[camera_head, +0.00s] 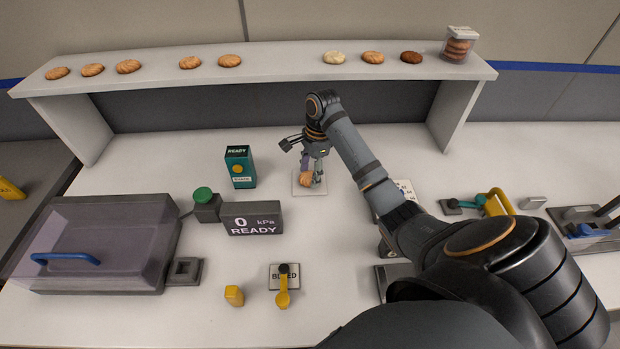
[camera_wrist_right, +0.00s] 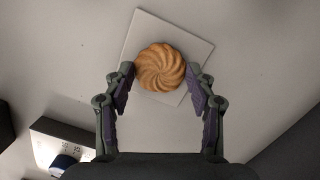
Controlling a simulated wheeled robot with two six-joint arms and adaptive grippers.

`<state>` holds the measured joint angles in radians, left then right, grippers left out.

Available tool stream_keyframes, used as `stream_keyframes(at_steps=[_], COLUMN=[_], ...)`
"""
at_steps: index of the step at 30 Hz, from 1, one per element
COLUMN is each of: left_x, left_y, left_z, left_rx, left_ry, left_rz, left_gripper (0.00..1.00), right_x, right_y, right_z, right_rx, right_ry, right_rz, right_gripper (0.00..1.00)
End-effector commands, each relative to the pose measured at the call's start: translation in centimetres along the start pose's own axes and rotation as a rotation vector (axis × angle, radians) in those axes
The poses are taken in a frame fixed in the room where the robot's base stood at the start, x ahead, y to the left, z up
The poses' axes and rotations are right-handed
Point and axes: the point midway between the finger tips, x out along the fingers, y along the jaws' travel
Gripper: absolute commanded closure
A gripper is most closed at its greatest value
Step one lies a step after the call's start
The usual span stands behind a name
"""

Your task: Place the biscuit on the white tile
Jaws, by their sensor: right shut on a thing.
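The biscuit (camera_head: 305,181) is round, golden brown and swirled; it also shows in the right wrist view (camera_wrist_right: 160,67). My right gripper (camera_head: 311,172) points down over the white tile (camera_head: 298,191). In the right wrist view, its fingertips (camera_wrist_right: 160,76) are on either side of the biscuit, and it is shut on it. The biscuit lies over the tile's area, and bare tile (camera_wrist_right: 150,25) shows beyond it. I cannot tell whether the biscuit touches the tile. My left gripper is not in view.
A raised shelf (camera_head: 280,54) with several biscuits and a clear jar (camera_head: 458,45) spans the back. A teal box (camera_head: 239,167) and a READY display (camera_head: 253,219) stand left of the tile. A lidded case (camera_head: 95,245) is at far left. The counter just right of the display is clear.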

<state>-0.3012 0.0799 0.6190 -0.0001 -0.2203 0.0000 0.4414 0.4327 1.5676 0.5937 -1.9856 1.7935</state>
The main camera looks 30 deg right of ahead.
Motion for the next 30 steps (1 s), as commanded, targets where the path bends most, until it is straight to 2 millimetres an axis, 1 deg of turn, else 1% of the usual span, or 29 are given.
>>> stream_keyframes(at_steps=[1,4,11,12,16,25,28,30], left_x=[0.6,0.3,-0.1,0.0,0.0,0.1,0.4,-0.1], left_y=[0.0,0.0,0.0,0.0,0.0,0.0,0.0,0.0], left_z=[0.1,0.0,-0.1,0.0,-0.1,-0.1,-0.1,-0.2], left_rx=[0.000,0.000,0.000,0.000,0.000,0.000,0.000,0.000], left_ry=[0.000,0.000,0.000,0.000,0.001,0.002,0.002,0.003], left_rz=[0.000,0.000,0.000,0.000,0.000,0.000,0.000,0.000], left_gripper=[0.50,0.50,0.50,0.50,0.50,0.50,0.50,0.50], right_x=[0.8,0.5,0.7,0.8,0.8,0.8,0.6,-0.2], right_y=[0.0,0.0,0.0,0.0,0.0,0.0,0.0,0.0], right_z=[-0.1,-0.1,-0.1,-0.1,-0.1,-0.1,-0.1,-0.1], right_rx=[-0.001,-0.001,-0.001,-0.001,-0.001,-0.001,-0.001,0.000], right_ry=[0.000,0.000,-0.001,-0.001,-0.001,0.000,0.000,0.001], right_rz=[-0.001,-0.002,-0.001,-0.001,-0.002,-0.002,-0.003,-0.003], right_gripper=[0.55,0.55,0.55,0.40,0.22,0.21,0.21,0.21])
